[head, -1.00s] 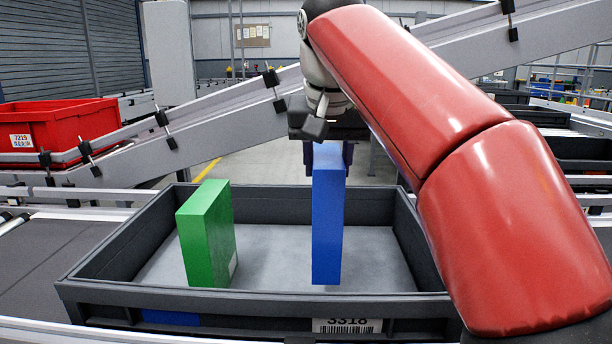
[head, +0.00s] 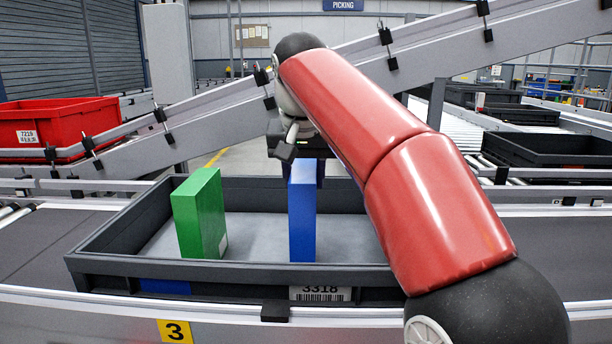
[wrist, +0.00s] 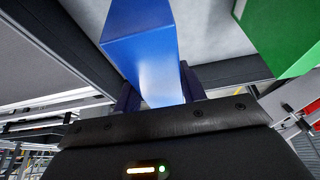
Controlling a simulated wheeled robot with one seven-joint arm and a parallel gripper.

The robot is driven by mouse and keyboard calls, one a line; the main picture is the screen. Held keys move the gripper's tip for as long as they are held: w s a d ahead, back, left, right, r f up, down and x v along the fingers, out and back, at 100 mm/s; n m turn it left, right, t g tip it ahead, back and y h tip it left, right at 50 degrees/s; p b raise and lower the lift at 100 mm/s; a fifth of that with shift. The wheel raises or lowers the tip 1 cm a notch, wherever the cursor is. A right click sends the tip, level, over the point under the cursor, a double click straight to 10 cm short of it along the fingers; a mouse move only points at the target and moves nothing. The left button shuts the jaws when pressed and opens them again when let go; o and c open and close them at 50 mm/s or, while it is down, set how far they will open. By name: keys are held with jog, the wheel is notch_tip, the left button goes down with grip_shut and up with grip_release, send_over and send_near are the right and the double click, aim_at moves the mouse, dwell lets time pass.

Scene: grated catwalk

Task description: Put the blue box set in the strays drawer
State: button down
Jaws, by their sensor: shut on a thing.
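The blue box set (head: 302,215) stands upright over the right part of a dark grey tray (head: 230,275) in the head view. My gripper (head: 305,168) is shut on its upper end. In the wrist view the blue box set (wrist: 145,55) sits between the two fingers of my gripper (wrist: 160,88). Whether its lower end touches the tray floor I cannot tell, as the tray's front wall hides it. The strays drawer cannot be made out in these frames.
A green box (head: 200,215) stands in the same tray, left of the blue one, with a gap between them. A red bin (head: 60,122) is at the far left. A sloped conveyor rail (head: 225,105) crosses behind. Black trays (head: 530,155) stand at the right.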

jog(key=shift+v, duration=2.75)
jog(key=shift+a, duration=0.1)
jog(key=shift+w, duration=0.1)
